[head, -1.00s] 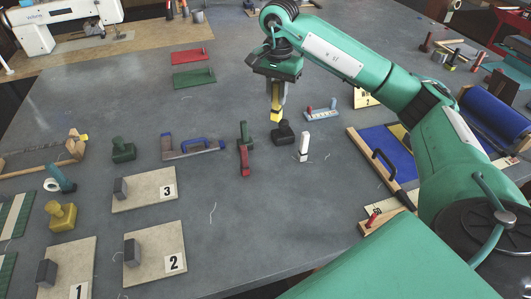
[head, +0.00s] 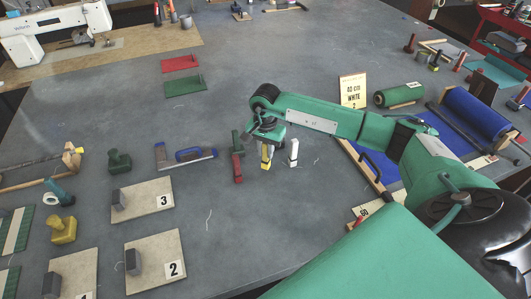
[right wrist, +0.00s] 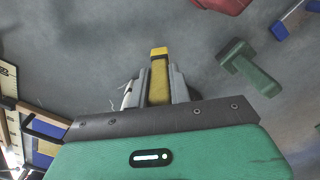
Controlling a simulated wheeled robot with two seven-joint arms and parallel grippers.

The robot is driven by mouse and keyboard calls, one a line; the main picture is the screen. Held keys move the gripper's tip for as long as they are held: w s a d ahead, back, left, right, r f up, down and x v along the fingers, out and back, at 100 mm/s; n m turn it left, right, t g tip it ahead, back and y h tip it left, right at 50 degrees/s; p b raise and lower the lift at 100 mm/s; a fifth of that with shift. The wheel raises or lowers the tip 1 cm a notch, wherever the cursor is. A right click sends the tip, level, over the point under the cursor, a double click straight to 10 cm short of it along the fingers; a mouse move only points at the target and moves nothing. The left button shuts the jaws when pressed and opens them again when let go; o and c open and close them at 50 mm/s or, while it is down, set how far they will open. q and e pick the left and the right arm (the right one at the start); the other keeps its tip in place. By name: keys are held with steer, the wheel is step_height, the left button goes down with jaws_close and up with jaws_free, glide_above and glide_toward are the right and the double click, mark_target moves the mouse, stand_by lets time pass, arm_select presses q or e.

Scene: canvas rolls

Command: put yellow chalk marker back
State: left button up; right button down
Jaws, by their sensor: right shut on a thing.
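The yellow chalk marker (head: 266,158) is held in my right gripper (head: 268,148), pointing down beside the upright white marker (head: 293,152). In the right wrist view the yellow marker (right wrist: 159,80) sits between the two grey fingers, its brighter yellow end outward. A red block-like piece (head: 238,168) and a green one (head: 236,143) are just left of the gripper. The green piece also shows in the right wrist view (right wrist: 250,68). I cannot tell whether the marker touches the table. My left gripper is not in view.
A blue-handled tool (head: 190,154) lies farther left, near boards numbered 3 (head: 145,200) and 2 (head: 150,258). Blue fabric (head: 380,168) with a wooden bar is at right, near my arm. The grey table in front of the gripper is mostly clear.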

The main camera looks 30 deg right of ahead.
step_height(320, 180, down, 2)
steer(key=shift+f+p, duration=0.2)
steer(key=shift+p, duration=0.15)
steer(key=shift+f+b, duration=0.25)
steer(key=shift+b, duration=0.05)
steer(key=c, duration=1.3)
jaws_free()
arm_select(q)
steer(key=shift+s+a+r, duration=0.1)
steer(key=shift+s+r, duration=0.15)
arm_select(e)
steer(key=shift+r, duration=0.15)
step_height(320, 180, up, 11)
steer(key=b, duration=0.4)
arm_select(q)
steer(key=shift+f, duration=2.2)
arm_select(e)
steer(key=shift+r, duration=0.55)
